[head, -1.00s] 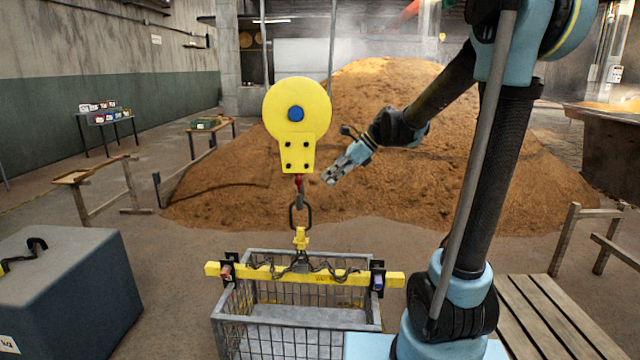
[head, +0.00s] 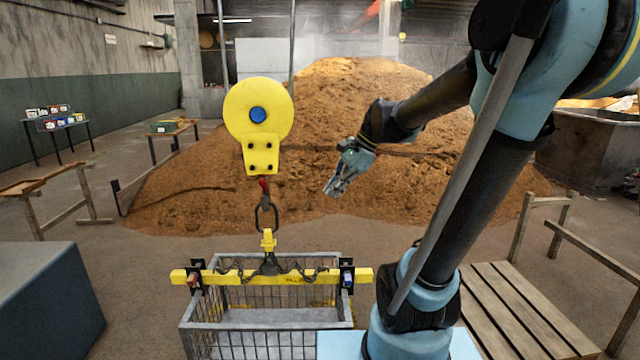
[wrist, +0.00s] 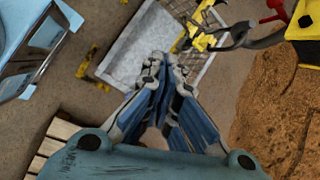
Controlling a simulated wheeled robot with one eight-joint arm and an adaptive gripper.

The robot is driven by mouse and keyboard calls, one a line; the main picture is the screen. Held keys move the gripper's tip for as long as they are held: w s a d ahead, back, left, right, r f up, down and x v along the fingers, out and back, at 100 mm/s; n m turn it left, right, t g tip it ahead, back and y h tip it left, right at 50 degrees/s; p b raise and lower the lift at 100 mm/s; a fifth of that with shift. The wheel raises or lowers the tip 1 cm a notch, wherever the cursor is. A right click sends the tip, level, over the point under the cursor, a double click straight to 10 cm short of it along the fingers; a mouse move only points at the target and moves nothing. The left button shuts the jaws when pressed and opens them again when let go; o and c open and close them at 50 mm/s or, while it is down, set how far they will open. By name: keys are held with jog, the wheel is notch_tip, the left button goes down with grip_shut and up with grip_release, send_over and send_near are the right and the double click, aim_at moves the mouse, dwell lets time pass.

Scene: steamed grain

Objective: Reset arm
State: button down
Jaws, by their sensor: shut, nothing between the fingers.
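My gripper (head: 332,193) is at the end of my raised arm, in mid-air right of the yellow hoist block, with the brown grain heap behind it in the head view. Its fingers are together and empty. In the wrist view my gripper (wrist: 161,57) points down, with its fingertips in front of the wire basket (wrist: 115,68). Nothing is between the fingers, and they appear clear of the basket and the hoist.
The yellow hoist block (head: 258,125) hangs by a hook and link over a yellow spreader beam (head: 310,277) on the wire basket (head: 190,325). A grain heap (head: 330,95) fills the back. A slatted wooden bench (head: 520,310) stands right; a dark box (head: 45,300) stands left.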

jog(key=s+d+f+n+t+h, duration=0.1)
jog(key=s+d+f+n+h, duration=0.5)
jog(key=s+d+f+n, duration=0.6)
jog(key=s+d+f, duration=0.3)
jog(key=s, duration=0.1)
dwell(0.3)
